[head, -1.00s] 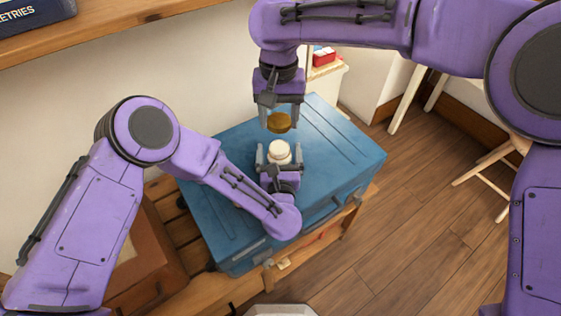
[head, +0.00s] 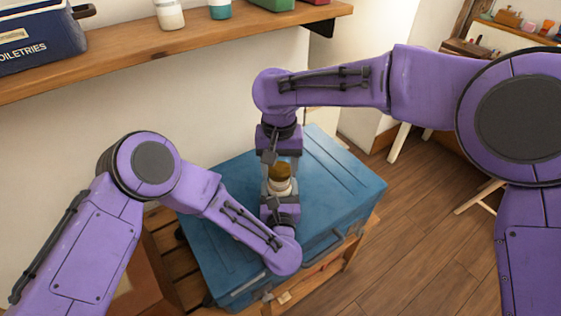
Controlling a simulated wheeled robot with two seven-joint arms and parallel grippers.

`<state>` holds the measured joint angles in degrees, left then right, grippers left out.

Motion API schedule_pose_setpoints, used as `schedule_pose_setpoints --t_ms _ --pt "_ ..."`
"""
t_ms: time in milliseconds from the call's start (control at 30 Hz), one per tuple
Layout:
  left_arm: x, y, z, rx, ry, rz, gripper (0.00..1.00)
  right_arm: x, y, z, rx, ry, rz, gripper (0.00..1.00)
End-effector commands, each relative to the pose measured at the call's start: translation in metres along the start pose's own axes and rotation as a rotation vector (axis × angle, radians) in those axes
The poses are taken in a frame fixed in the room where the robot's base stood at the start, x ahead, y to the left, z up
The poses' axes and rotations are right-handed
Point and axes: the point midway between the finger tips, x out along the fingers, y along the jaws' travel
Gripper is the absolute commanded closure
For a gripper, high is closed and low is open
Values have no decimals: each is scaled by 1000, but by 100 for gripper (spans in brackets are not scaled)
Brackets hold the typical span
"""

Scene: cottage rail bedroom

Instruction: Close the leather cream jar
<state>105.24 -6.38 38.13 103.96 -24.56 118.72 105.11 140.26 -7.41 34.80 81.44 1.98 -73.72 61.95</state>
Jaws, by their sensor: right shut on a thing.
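The leather cream jar (head: 280,187) is a small pale, cream-coloured jar standing upright above the blue trunk. Its brown lid (head: 280,171) is at the jar's mouth; I cannot tell whether it is seated. My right gripper (head: 280,168) comes down from above and is shut on the lid. My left gripper (head: 280,190) reaches from the near side with its fingers on either side of the jar. Whether they press on it is too small to tell. The jar's lower part is hidden by my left gripper.
The blue trunk (head: 335,190) lies under both grippers on a wooden bench (head: 350,255). A wooden shelf (head: 200,50) above holds a toiletries box (head: 40,45), a white jar (head: 169,14) and other containers. Wooden floor (head: 410,250) is free at the right.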

Motion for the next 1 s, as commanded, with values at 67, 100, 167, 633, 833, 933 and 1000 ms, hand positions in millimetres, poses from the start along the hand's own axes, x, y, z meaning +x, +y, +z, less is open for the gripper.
schedule_pose_setpoints --t_ms 67,100,167,633,833,933,1000 --pt "0 0 0 0 0 0 86 0 0 0 0 0 0 71" --pt "0 0 0 0 0 0 86 0 0 0 0 0 0 71" --pt "0 0 0 0 0 0 86 0 0 0 0 0 0 71" --pt "0 0 0 0 0 0 86 16 0 1 -1 -1 0 71" --pt "0 0 0 0 0 0 86 18 0 0 0 0 0 71" --pt "0 0 0 0 0 0 86 18 0 0 0 0 0 71" --pt "0 0 0 0 0 0 86 18 0 0 0 0 0 71"
